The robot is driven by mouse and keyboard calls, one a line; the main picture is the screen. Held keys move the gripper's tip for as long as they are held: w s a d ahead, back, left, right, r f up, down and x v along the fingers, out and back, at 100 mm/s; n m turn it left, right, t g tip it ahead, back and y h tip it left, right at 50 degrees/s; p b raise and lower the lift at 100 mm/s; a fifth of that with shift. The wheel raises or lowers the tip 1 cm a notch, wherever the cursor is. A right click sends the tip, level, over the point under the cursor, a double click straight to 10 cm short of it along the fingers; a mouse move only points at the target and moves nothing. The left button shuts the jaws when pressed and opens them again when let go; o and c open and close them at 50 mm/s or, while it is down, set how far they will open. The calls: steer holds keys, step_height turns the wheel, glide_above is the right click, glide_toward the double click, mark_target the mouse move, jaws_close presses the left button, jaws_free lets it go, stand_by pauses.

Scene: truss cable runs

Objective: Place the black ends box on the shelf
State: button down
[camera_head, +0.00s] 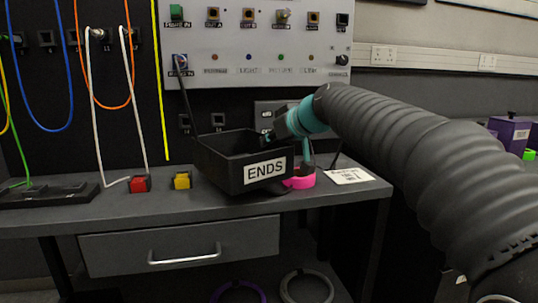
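The black ends box (225,170) is an open-topped box with a white ENDS label. It is over the right half of the grey bench top (90,222), near its front edge, and looks slightly tilted. I cannot tell whether its base touches the bench. My gripper (268,136) is at the box's back right rim; its fingertips are mostly hidden by the box and the dark background, so its grip cannot be made out. The box's inside is mostly in shadow. No separate surface is clearly identifiable as the shelf.
A pink ring-shaped thing (302,182) is close right of the box, beside a white card (348,175). Yellow (182,180) and red (139,184) blocks are to the left. A black cable (186,95) runs from the panel (230,72) towards the box. A drawer handle (185,256) protrudes below.

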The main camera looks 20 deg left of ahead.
steer(key=shift+f+b, duration=0.3)
steer(key=shift+f, duration=1.55)
steer(key=shift+f, duration=0.2)
steer(key=c, duration=1.3)
jaws_free()
steer(key=shift+r, duration=0.15)
steer(key=shift+s+d+r, duration=0.1)
steer(key=shift+d+r, duration=0.05)
steer(key=shift+d, duration=0.05)
steer(key=v, duration=1.1)
steer(key=shift+s+d+r+b, duration=0.1)
steer(key=shift+s+d+b, duration=0.1)
steer(key=shift+d+b, duration=0.1)
